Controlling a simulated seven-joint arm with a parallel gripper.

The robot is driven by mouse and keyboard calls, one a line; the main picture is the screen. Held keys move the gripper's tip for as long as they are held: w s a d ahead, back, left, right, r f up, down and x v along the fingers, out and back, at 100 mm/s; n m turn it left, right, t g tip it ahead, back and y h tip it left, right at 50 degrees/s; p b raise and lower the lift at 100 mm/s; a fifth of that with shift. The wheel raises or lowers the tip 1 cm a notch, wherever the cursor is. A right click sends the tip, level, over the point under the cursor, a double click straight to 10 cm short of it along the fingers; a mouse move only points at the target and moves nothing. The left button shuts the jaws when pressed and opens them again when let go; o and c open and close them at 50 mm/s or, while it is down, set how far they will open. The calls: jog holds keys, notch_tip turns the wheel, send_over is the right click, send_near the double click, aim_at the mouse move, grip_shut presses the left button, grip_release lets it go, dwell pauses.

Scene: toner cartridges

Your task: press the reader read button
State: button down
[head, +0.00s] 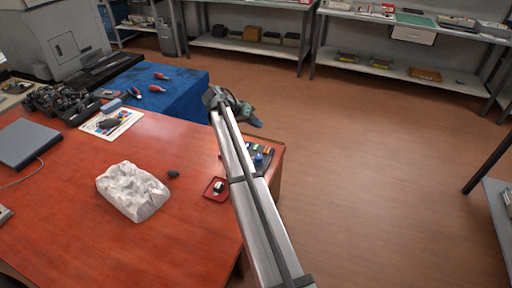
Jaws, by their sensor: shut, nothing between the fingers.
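My gripper (256,123) is at the far end of my raised arm, near the table's back right corner, with its tip pointing right. It is small and dark here, with its fingers together and nothing seen in them. Below it in the picture, a small dark unit with a blue round part (259,156) sits at the table's right edge, partly hidden behind my arm. A flat grey device (28,143) with a cable lies at the table's left. I cannot tell which of them is the reader, and no read button can be made out for certain.
The red table (110,250) holds a crumpled white block (133,191), a small red tray (216,188), a printed sheet (112,124) and a dark mechanism (62,104). A large printer (65,40) stands behind.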

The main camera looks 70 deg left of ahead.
aim_at(254, 147)
jog(key=shift+s+a+r, duration=0.2)
jog(key=shift+s+r, duration=0.15)
jog(key=shift+f, duration=0.2)
jog(key=shift+f, duration=4.25)
jog(key=shift+f, duration=0.15)
jog(key=shift+f, duration=0.25)
jog(key=shift+f, duration=0.4)
jog(key=shift+r, duration=0.85)
